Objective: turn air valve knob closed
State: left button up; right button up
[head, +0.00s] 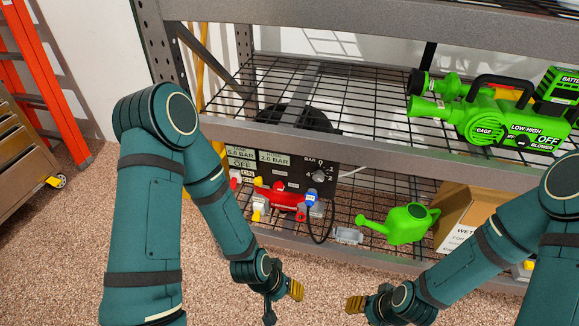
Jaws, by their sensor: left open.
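A dark air panel (292,172) stands on the lower wire shelf, with "5.0 BAR", "2.0 BAR", "OFF" and "ON" labels. A round grey knob (319,176) sits at its right side, beside a "BAR" scale; its exact setting is too small to read. A red manifold (279,198) with yellow handles and a blue fitting (311,198) is below the labels. My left gripper (283,304) is open and empty, below and in front of the panel, apart from it. My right gripper (364,304) is to its right, also away from the panel; its jaw opening is unclear.
A green watering can (407,223) and a cardboard box (466,215) stand right of the panel. A green blower (490,118) lies on the shelf above. The steel shelf edge (380,154) runs above the panel. An orange ladder (45,80) is at left.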

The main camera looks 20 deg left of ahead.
aim_at(277, 186)
jog(key=j+z, duration=0.7)
jog(key=j, duration=0.15)
jog(key=j+z, duration=0.35)
jog(key=k+j, duration=0.05)
jog(key=j, duration=0.05)
